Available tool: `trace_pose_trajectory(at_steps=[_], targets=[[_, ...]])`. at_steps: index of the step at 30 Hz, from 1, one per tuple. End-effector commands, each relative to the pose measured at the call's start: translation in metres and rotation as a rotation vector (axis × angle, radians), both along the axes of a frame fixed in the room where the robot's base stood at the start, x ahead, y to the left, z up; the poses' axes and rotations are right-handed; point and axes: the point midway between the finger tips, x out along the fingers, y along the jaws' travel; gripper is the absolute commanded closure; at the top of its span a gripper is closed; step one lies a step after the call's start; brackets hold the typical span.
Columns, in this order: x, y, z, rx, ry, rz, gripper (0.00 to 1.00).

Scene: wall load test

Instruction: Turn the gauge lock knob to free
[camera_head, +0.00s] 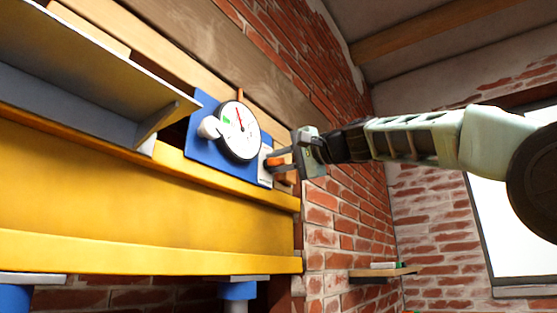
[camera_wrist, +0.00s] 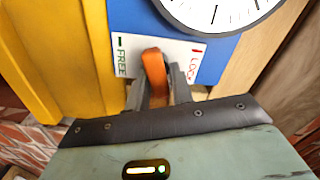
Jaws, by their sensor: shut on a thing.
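The orange lock knob (camera_wrist: 155,72) sits on a white label plate (camera_wrist: 185,47) marked FREE at its left end and LOCK at its right end. The knob's far end lies between the two marks and leans slightly toward FREE. My gripper (camera_wrist: 159,88) is shut on the knob, with one finger on each side of it. In the head view my gripper (camera_head: 281,159) reaches in from the right to the plate. The round white gauge (camera_head: 240,131) with a red needle is beside it on a blue board; its dial (camera_wrist: 215,8) is cut off in the wrist view.
A yellow beam (camera_head: 130,200) runs below the blue board (camera_head: 207,153). A grey steel ledge (camera_head: 70,75) juts out at the upper left. A brick wall (camera_head: 330,205) and a small shelf (camera_head: 385,271) are at the right. Open room lies around my arm.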

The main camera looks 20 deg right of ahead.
Motion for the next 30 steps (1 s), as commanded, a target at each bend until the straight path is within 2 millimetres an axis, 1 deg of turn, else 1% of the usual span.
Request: trace_pose_trajectory(at_steps=[6, 12, 19, 30], targets=[[0.0005, -0.0016, -0.0011, 0.137, 0.099, -0.003, 1.00], [0.0006, -0.0020, -0.0026, 0.228, 0.163, -0.004, 1.00], [0.0007, -0.0022, -0.0039, 0.282, 0.204, -0.004, 1.00], [0.0009, -0.0022, -0.0045, 0.298, 0.215, -0.004, 1.00]])
